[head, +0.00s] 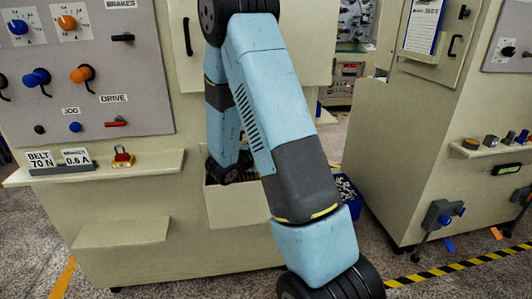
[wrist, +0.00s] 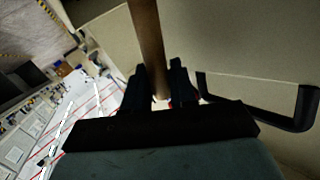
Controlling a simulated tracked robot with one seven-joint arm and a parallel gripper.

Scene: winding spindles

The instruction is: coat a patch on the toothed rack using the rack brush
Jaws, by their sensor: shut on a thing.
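In the wrist view my gripper (wrist: 158,70) has its two dark fingers on either side of a brown rod-like handle (wrist: 148,35). It is shut on this handle, which I take to be the rack brush's. The handle runs up out of the top of the picture, and no bristles show. In the head view my arm bends over and reaches down in front of the beige machine; its gripper and the brush cannot be made out there. I cannot make out the toothed rack in either view.
A beige cabinet wall with a black bar handle (wrist: 300,120) is close beside my gripper. In the head view a ledge (head: 160,170) carries a red-and-yellow padlock (head: 122,157). A blue bin (head: 346,196) stands behind my arm. A second cabinet (head: 440,150) is at right.

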